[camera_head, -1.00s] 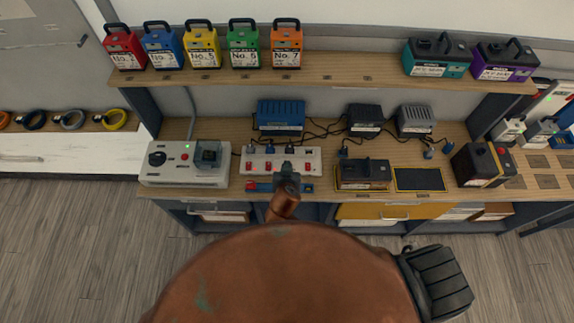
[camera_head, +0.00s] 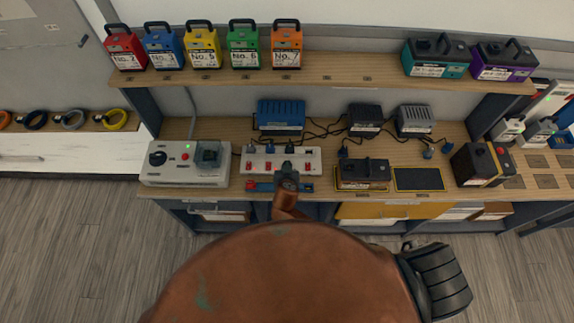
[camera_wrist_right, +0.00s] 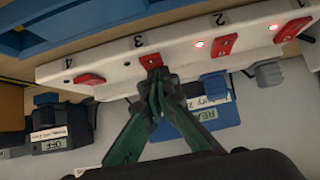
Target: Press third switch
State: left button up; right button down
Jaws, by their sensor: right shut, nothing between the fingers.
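A white power strip (camera_head: 258,167) with a row of red switches lies on the bench. In the right wrist view the strip (camera_wrist_right: 110,62) appears upside down, with numbers 1 to 4 beside the switches. The third switch (camera_wrist_right: 150,61) is at the tips of my right gripper (camera_wrist_right: 154,80), which is shut and empty. The fingertips partly cover it and seem to touch it. Glowing red lights show beside the first switch (camera_wrist_right: 292,30) and second switch (camera_wrist_right: 228,44). I see no glow beside the third or fourth switch (camera_wrist_right: 88,79). My left gripper is out of view.
Several plugs and cables run behind the strip to a blue box (camera_head: 281,115) and dark adapters. A grey control unit (camera_head: 187,165) stands left of the strip. A black-and-brown battery (camera_head: 363,173) stands right of it. Coloured batteries line the shelf above.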

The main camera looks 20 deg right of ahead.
jog(key=shift+w+p, duration=0.1)
jog(key=shift+p, duration=0.2)
jog(key=shift+w+d+r, duration=0.2)
jog(key=shift+w+d, duration=0.05)
jog(key=shift+w, duration=0.45)
jog(key=shift+r, duration=0.25)
jog(key=r+p, duration=0.3)
jog(key=shift+w+r, duration=0.2)
jog(key=shift+r, duration=0.05)
jog(key=w+r+v, duration=0.1)
jog(key=v, duration=0.8)
jog(key=shift+d+r+b, duration=0.15)
jog(key=shift+r+b, duration=0.2)
jog(key=shift+r, duration=0.25)
